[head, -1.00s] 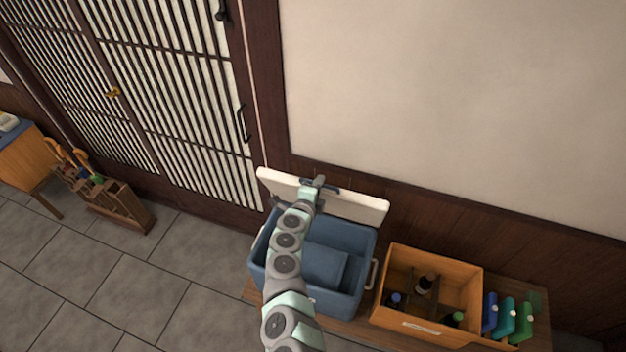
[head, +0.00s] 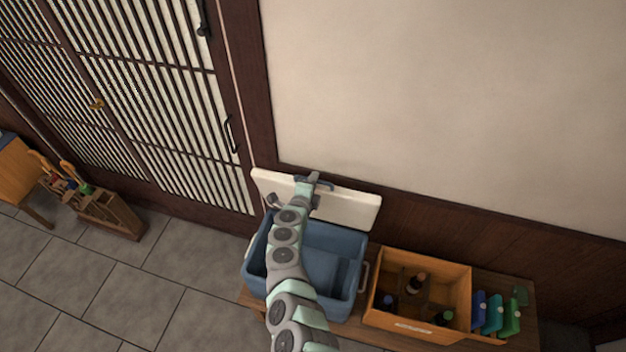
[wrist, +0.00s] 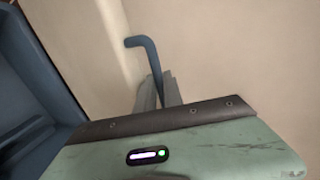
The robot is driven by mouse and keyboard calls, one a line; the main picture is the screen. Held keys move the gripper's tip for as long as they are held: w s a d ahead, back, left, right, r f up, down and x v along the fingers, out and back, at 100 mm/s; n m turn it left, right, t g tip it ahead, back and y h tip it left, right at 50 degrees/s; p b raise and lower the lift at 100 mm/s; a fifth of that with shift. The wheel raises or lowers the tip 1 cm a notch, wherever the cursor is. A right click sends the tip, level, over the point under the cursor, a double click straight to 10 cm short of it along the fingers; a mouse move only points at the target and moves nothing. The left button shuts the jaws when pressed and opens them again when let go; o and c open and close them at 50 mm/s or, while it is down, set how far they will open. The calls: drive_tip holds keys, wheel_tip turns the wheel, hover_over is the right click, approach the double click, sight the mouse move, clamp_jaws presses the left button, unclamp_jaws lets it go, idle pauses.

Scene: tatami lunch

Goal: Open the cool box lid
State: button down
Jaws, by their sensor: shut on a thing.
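The cool box (head: 345,308) is a blue tub with a white lid (head: 352,207). The lid stands raised at the back of the tub, tilted up close to the wall, and the tub's inside shows. My gripper (head: 310,184) is at the lid's upper edge, shut on the dark lid handle. In the wrist view the bent blue-grey handle (wrist: 141,42) rises past the finger (wrist: 160,92) against the pale lid, and the blue tub (wrist: 28,85) is at the left. The fingertips are partly hidden there by my gripper's body.
A wooden crate (head: 447,269) with several bottles stands right of the cool box on a low bench. Blue, teal and green items (head: 494,316) lie beyond it. A slatted door (head: 150,120) is behind left, and a wooden holder (head: 112,214) stands on the tiled floor.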

drive_tip(key=c, duration=1.7)
unclamp_jaws()
drive_tip(key=shift+c, duration=0.2)
drive_tip(key=shift+s+a+r, duration=0.1)
drive_tip(key=shift+s, duration=0.05)
drive_tip(key=p+v, duration=0.3)
drive_tip(key=v, duration=0.7)
drive_tip(key=shift+s, duration=0.2)
drive_tip(key=shift+r, duration=0.1)
